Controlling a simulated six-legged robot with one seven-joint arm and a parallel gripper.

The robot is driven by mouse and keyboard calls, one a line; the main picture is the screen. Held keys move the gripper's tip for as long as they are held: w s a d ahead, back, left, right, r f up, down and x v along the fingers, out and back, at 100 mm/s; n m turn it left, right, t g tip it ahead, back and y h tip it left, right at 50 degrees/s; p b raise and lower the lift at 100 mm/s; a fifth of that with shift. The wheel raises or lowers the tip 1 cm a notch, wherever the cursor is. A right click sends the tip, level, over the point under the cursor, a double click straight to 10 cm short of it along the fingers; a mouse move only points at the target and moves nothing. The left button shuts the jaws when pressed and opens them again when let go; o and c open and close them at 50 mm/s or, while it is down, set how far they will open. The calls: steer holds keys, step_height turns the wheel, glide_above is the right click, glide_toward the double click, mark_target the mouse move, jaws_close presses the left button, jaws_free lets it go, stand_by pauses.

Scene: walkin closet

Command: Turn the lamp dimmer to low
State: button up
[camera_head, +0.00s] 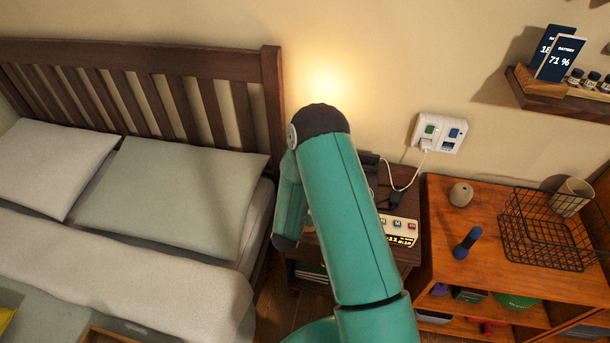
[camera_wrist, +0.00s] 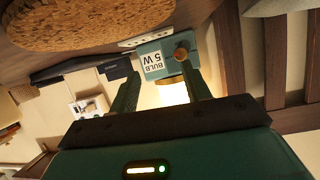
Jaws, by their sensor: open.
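In the wrist view, which looks upside down, the lamp (camera_wrist: 152,60) has a teal box base with a "BULB 5 W" label and a bright bulb (camera_wrist: 172,93). A small copper-coloured round knob (camera_wrist: 180,54), likely the dimmer, sticks out of the base. My gripper (camera_wrist: 159,70) is open, with its two teal fingers spread towards the lamp. The right fingertip is close to the knob; I cannot tell if they touch. In the head view my arm hides the lamp and gripper; only a warm glow shows on the wall.
The bed (camera_head: 185,185) is left; an orange shelf unit (camera_head: 437,215) with a wire basket (camera_head: 540,240) is right. A round cork piece (camera_wrist: 85,20) looms close in the wrist view.

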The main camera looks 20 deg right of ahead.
steer(key=shift+s+d+r+m+t+y, duration=0.1)
steer(key=shift+s+r+m+t+y, duration=0.1)
steer(key=shift+m, duration=0.3)
steer(key=shift+s+r+m+t+y, duration=0.1)
steer(key=shift+r+m+y, duration=0.1)
steer(key=shift+m, duration=0.3)
steer(key=m, duration=0.1)
steer(key=r+m+t+y, duration=0.1)
steer(key=shift+s+a+r+m, duration=0.1)
steer(key=shift+a+r+m, duration=0.2)
steer(key=shift+a, duration=0.1)
steer(key=shift+a+r+m, duration=0.2)
steer(key=shift+r+m, duration=0.15)
steer(key=shift+m, duration=0.15)
steer(key=x, duration=1.3)
steer(key=shift+w+a, duration=0.1)
steer(key=shift+w, duration=0.4)
steer(key=c, duration=1)
